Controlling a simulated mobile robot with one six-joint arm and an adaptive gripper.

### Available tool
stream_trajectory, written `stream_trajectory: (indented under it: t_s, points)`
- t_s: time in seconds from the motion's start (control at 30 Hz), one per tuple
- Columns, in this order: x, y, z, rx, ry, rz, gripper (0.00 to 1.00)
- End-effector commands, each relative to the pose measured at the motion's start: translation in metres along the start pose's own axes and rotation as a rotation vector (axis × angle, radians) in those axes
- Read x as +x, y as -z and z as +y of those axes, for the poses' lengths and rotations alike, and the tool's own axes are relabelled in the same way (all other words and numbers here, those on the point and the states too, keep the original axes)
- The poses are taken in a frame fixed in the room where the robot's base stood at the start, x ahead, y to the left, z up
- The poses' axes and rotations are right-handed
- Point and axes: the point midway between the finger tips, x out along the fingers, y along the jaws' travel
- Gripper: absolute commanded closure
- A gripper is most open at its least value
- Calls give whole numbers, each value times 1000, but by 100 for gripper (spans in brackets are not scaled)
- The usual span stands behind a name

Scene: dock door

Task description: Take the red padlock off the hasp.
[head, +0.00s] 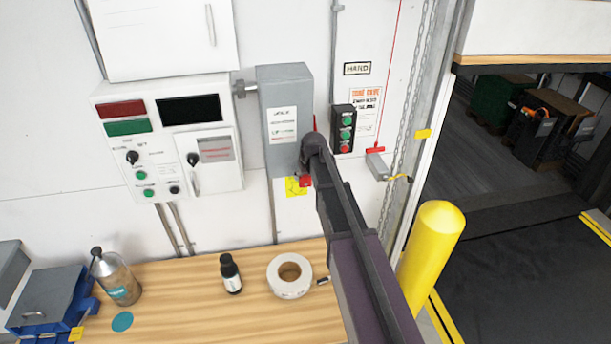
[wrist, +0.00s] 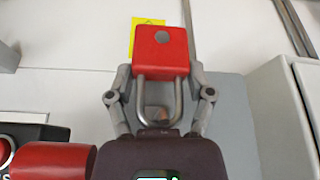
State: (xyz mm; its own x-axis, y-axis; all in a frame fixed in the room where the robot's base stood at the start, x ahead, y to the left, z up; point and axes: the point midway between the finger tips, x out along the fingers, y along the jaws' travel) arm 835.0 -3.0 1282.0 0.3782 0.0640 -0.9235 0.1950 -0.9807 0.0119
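The red padlock (wrist: 160,52) is in the upper middle of the wrist view, its grey shackle running down the picture. In the head view it is a small red patch (head: 306,181) just below the grey switch box, partly behind my arm. My gripper (wrist: 160,75) has one finger at each side of the padlock body, and both fingertips appear to touch it. In the head view my arm hides most of the gripper. The hasp is hidden behind the arm and gripper, so I cannot tell whether the shackle passes through it.
The grey switch box (head: 287,95) is above the padlock, and a yellow tag (head: 293,187) is behind it. A push-button box (head: 344,131) is to the right. The bench (head: 200,312) below holds a tape roll (head: 289,289) and bottles. A yellow post (head: 432,245) stands right.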

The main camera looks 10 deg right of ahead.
Motion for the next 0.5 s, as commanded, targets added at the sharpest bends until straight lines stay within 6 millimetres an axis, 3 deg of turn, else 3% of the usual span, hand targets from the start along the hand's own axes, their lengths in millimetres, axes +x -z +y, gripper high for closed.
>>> stream_trajectory:
  t_s: [0.5]
  points:
    - [-5, 2, 0, 0, 0, 0, 85]
